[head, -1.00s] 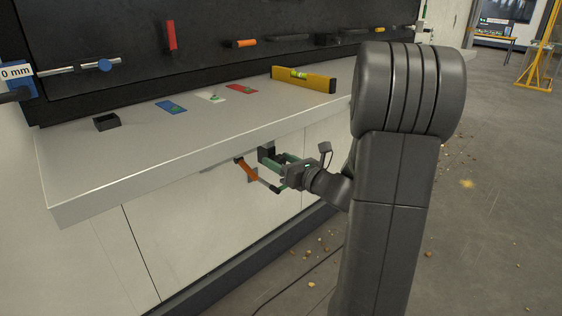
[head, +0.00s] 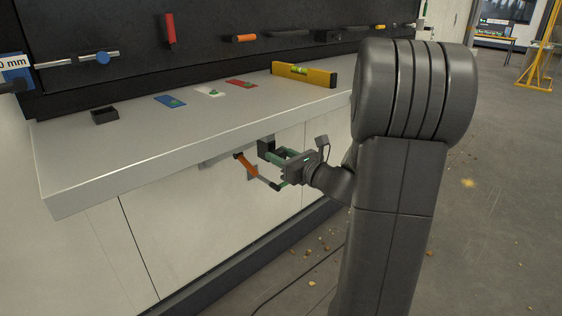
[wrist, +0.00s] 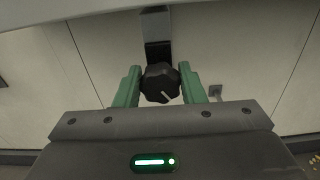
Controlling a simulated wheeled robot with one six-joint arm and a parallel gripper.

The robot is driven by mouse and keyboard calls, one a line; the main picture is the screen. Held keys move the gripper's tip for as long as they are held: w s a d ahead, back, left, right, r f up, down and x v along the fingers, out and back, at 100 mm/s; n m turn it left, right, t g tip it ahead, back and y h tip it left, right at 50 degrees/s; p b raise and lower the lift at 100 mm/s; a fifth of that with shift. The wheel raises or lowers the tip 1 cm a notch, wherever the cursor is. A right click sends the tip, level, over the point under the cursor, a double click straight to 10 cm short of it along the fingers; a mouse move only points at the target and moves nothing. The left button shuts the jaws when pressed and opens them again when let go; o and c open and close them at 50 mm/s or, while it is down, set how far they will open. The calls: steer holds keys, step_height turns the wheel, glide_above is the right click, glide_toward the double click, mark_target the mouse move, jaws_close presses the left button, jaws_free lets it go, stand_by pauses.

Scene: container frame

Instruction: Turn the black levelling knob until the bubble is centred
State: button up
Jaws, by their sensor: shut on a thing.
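The black lobed knob (wrist: 161,84) sits between the two green fingers of my gripper (wrist: 160,76) in the wrist view. The fingers are shut on its sides, and a pale line on its face slants down to the right. Behind it is a dark bracket (wrist: 157,28). In the head view my gripper (head: 273,168) is below the front edge of the bench; the knob is hard to make out there. A yellow spirit level (head: 318,78) lies on the bench top. Its green vial (head: 295,71) shows, but the bubble is too small to judge.
An orange-handled part (head: 246,164) hangs under the bench edge, close to my gripper. On the bench (head: 130,160) lie a black box (head: 104,116) and blue (head: 170,101), white (head: 209,92) and red (head: 241,84) plates. Small debris is scattered on the floor.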

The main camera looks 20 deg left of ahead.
steer(key=n+b, duration=0.1)
steer(key=b, duration=0.1)
steer(key=n+b, duration=0.1)
steer(key=n, duration=0.1)
steer(key=n+b, duration=0.1)
steer(key=b, duration=0.1)
steer(key=shift+f+n+b, duration=0.3)
steer(key=shift+b, duration=0.05)
steer(key=n+b, duration=0.4)
steer(key=b, duration=0.2)
steer(key=shift+s+f, duration=0.1)
steer(key=shift+s, duration=0.05)
steer(key=n+b, duration=0.4)
steer(key=b, duration=0.1)
steer(key=shift+n+b, duration=0.35)
steer(key=shift+n, duration=0.05)
steer(key=n+b, duration=0.3)
steer(key=shift+r+b, duration=0.25)
steer(key=shift+b, duration=0.05)
steer(key=o, duration=1)
steer(key=p+v, duration=0.1)
steer(key=v, duration=1.2)
steer(key=shift+s+d+p, duration=0.15)
steer(key=shift+d+p, duration=0.2)
steer(key=shift+p, duration=0.05)
